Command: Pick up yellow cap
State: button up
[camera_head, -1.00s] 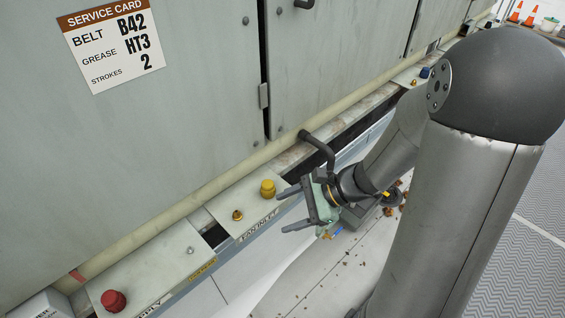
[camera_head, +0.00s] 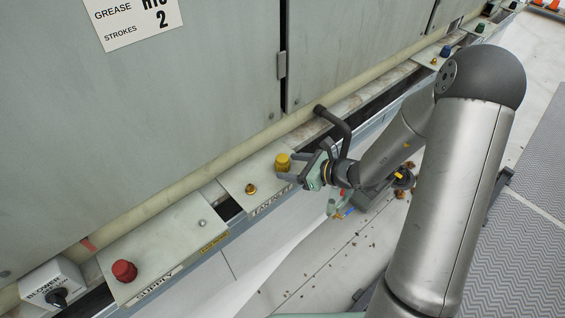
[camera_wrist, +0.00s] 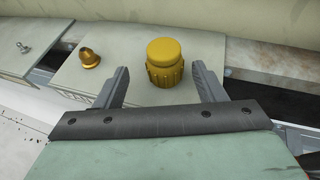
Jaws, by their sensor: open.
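The yellow cap (camera_head: 283,162) stands upright on a pale ledge plate above the FAN INLET label. In the wrist view the yellow cap (camera_wrist: 165,62) is a ribbed cylinder with a smooth rounded top. My gripper (camera_head: 295,166) is open, its fingers pointing left at the cap. In the wrist view the fingers (camera_wrist: 164,80) lie apart on either side of the cap's near part, with visible gaps. Neither finger appears to touch it. Nothing hides the cap in the wrist view; a finger passes close to it in the head view.
A small brass fitting (camera_head: 250,189) sits left of the cap, on the same plate. A red cap (camera_head: 124,271) and a blower switch box (camera_head: 52,288) are farther left. A dark bent pipe (camera_head: 335,124) rises behind my gripper. The grey cabinet wall (camera_head: 215,90) bounds the back.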

aim_at(277, 161)
jog(key=x, duration=0.5)
jog(key=shift+w+a+r, duration=0.2)
jog(key=shift+w+r, duration=0.05)
jog(key=shift+w, duration=0.2)
jog(key=c, duration=1)
jog(key=shift+c, duration=0.2)
